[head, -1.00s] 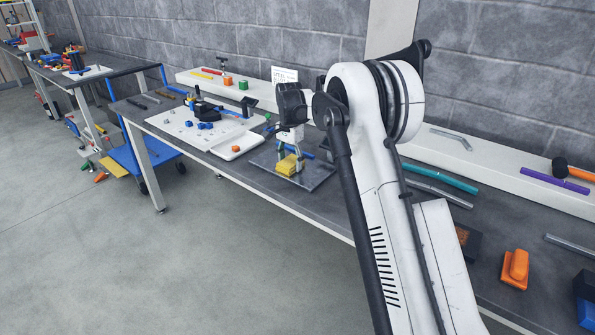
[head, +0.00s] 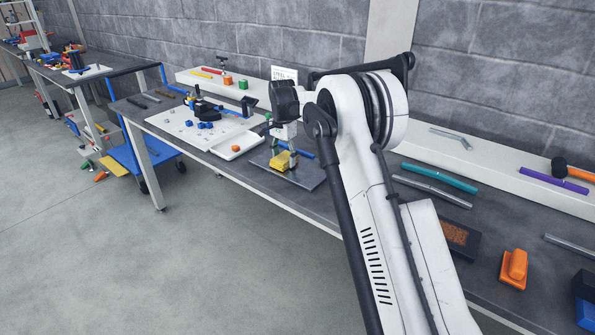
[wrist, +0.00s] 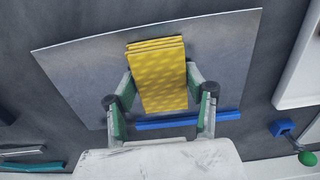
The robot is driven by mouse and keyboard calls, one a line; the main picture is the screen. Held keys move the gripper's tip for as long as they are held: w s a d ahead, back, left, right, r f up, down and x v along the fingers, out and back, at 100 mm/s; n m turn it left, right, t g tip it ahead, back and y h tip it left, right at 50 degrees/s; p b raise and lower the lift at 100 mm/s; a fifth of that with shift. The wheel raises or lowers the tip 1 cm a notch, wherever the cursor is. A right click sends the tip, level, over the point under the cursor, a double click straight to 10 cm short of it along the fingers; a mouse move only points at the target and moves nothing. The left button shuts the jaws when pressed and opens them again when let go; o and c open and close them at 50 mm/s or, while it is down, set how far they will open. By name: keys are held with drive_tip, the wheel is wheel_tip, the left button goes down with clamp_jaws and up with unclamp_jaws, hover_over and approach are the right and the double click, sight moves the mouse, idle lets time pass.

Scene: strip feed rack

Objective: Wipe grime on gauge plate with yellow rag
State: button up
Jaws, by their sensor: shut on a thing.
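The yellow rag (wrist: 160,82) is a folded, dotted pad held between the two fingers of my gripper (wrist: 160,92) in the wrist view. My gripper is shut on it. The rag also shows in the head view (head: 283,160), low over the gauge plate. The gauge plate (wrist: 85,70) is a flat grey metal sheet on the bench; its bare right part shows in the head view (head: 308,176). I cannot tell whether the rag touches the plate. No clear grime shows on the plate's visible part; the area under the rag and gripper is hidden.
A blue bar (wrist: 187,120) lies along the plate's edge. A white tray (head: 236,146) and a white board with blue parts (head: 178,125) stand to the left. A dark box with a brown top (head: 456,238) and an orange block (head: 513,268) lie to the right.

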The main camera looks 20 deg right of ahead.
drive_tip(key=shift+r+p, duration=1.1)
drive_tip(key=shift+r, duration=1.4)
